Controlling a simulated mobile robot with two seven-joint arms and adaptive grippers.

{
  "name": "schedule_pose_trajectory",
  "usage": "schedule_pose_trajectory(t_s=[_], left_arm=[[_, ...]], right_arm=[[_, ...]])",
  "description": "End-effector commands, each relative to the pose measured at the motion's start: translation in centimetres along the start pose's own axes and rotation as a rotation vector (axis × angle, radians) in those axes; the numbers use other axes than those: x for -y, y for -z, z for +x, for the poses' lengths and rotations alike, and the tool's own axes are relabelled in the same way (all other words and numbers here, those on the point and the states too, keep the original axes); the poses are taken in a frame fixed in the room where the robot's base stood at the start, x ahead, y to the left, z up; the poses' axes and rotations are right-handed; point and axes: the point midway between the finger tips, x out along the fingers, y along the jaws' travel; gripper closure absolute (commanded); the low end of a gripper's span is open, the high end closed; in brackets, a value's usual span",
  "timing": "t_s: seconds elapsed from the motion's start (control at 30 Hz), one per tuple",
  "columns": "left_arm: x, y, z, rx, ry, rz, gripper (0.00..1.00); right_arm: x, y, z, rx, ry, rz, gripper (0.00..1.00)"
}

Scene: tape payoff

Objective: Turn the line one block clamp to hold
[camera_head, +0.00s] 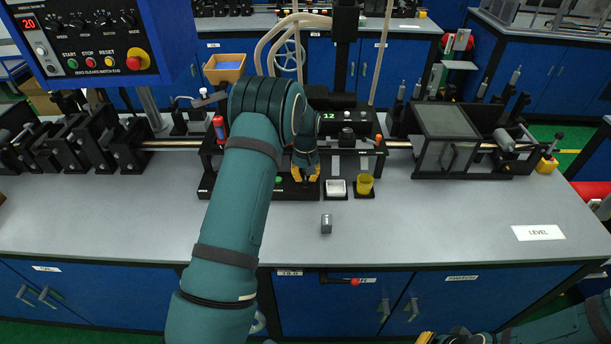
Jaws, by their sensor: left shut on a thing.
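My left gripper (305,173) reaches down to the black block station (207,181) in the middle of the bench. Its yellow fingertips are shut on a small dark part low on the station, which seems to be the block clamp. The fingers and my arm hide most of that part, so I cannot tell which way it is turned. My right gripper (440,338) shows only partly at the bottom edge, low in front of the bench; its fingers are not clear.
A control panel (90,40) is at upper left. The bench front right is mostly clear.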

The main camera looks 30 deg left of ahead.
Motion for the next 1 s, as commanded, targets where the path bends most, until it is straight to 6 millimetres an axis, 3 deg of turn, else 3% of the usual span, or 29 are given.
schedule_pose_trajectory(t_s=[0.07,0.1,0.17,0.57,1.0], left_arm=[[0.0,-0.1,0.2,0.005,0.001,0.0,1.0],[0.0,-0.1,0.2,0.005,0.001,0.0,0.77],[0.0,-0.1,0.2,0.005,0.001,0.0,0.59],[0.0,0.0,-0.5,0.001,0.0,0.001,0.59],[0.0,0.0,-8.5,-0.001,-0.002,0.001,0.59]], right_arm=[[0.0,0.0,0.0,0.0,0.0,0.0,1.0],[0.0,0.0,0.0,0.0,0.0,0.0,1.0],[0.0,0.0,0.0,0.0,0.0,0.0,1.0],[0.0,0.0,0.0,0.0,0.0,0.0,1.0],[0.0,0.0,0.0,0.0,0.0,0.0,1.0]])
